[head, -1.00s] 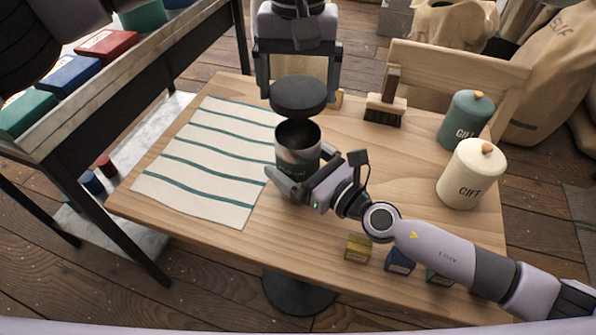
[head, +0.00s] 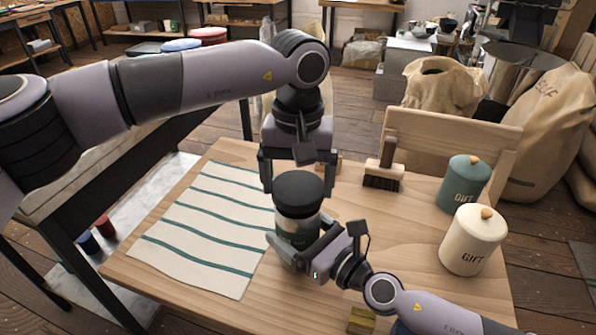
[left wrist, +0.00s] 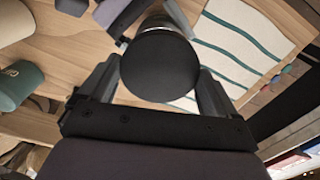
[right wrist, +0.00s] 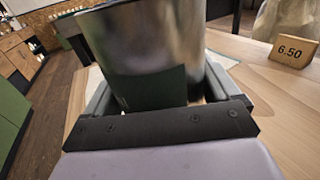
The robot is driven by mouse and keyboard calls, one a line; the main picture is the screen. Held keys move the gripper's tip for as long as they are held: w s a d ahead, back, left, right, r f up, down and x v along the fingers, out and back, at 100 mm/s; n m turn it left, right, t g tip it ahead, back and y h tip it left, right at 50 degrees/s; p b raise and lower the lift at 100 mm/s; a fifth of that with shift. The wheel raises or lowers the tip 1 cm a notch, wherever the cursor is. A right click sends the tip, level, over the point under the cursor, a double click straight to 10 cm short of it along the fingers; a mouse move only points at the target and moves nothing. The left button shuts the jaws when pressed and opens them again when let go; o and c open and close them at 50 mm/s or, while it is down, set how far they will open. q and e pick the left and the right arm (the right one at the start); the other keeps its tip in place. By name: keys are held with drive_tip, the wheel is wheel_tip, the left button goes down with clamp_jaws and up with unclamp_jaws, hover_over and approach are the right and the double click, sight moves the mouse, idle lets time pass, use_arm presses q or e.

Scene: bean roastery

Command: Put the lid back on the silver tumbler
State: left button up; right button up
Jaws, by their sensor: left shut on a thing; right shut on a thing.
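The silver tumbler (head: 297,228) stands upright on the wooden table, with a dark green label that shows in the right wrist view (right wrist: 150,90). My right gripper (head: 290,255) is shut around its lower body from the right. The black lid (head: 298,188) is at the top of the tumbler, level and in line with it. My left gripper (head: 297,180) comes down from above and is shut on the lid, with a finger on each side. The lid fills the middle of the left wrist view (left wrist: 160,68). Whether the lid is fully seated cannot be told.
A striped cloth (head: 205,225) lies left of the tumbler. A brush (head: 384,172), a teal canister (head: 464,184) and a cream canister (head: 472,240) stand to the right. A price sign (right wrist: 293,51) stands behind. A small yellow box (head: 361,320) sits near the front edge.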

use_arm(q)
drive_tip(key=shift+f, duration=0.2)
idle(0.4)
drive_tip(key=shift+f, duration=0.7)
drive_tip(key=shift+f, duration=0.6)
use_arm(e)
drive_tip(key=c, duration=0.6)
use_arm(q)
drive_tip(key=m, duration=0.6)
drive_tip(key=shift+m, duration=0.4)
drive_tip(key=o, duration=0.7)
